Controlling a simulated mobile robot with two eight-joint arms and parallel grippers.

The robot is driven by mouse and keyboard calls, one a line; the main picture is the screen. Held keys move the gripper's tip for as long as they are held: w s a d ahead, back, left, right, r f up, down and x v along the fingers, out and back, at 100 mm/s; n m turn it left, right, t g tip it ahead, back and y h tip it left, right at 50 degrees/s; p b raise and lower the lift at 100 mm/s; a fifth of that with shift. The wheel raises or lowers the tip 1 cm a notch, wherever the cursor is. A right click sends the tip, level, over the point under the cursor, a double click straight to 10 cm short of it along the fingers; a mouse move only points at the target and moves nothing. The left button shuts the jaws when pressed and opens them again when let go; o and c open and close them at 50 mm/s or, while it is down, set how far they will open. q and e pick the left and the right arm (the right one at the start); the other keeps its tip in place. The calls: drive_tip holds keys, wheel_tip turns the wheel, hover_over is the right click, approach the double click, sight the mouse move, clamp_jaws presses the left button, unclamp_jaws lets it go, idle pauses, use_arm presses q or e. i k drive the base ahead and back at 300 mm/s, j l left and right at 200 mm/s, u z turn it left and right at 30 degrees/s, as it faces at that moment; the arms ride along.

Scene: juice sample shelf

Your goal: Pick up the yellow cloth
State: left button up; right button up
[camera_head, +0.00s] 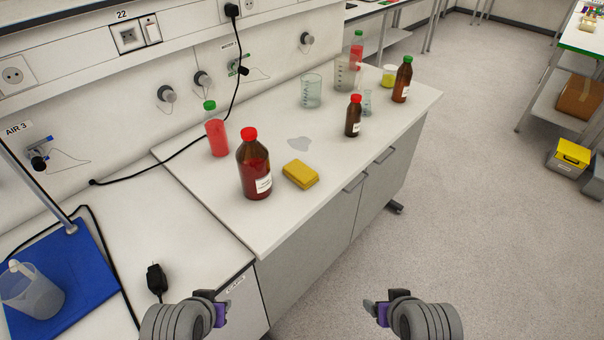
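The yellow cloth (301,174) lies folded flat on the white bench top, near its front edge. It is just right of a large brown bottle with a red cap (254,166). My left gripper (222,306) is low in the view, in front of the bench and well short of the cloth. My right gripper (376,308) is low and further right, over the floor area in front of the cabinets. Both grippers are apart from the cloth and hold nothing that I can see. The finger gaps do not show clearly.
A clear puddle (287,149) lies behind the cloth. A red-filled bottle with a green cap (216,135) stands behind left. A small brown bottle (353,116), beakers (311,91) and other bottles stand further right. A black plug (156,279) lies on the left bench. The floor (470,200) right is clear.

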sight(301, 174)
drive_tip(key=i+l+u, duration=0.15)
drive_tip(key=l, duration=0.2)
drive_tip(key=i+l+u, duration=0.15)
drive_tip(key=l, duration=0.25)
drive_tip(key=i+l+u, duration=0.2)
drive_tip(key=l, duration=0.25)
drive_tip(key=i+l+u, duration=0.15)
drive_tip(key=l, duration=0.3)
drive_tip(key=i+l+u, duration=0.15)
drive_tip(key=l, duration=0.3)
drive_tip(key=i+l+u, duration=0.15)
drive_tip(key=l, duration=0.3)
drive_tip(key=l+u, duration=0.15)
drive_tip(key=l, duration=0.3)
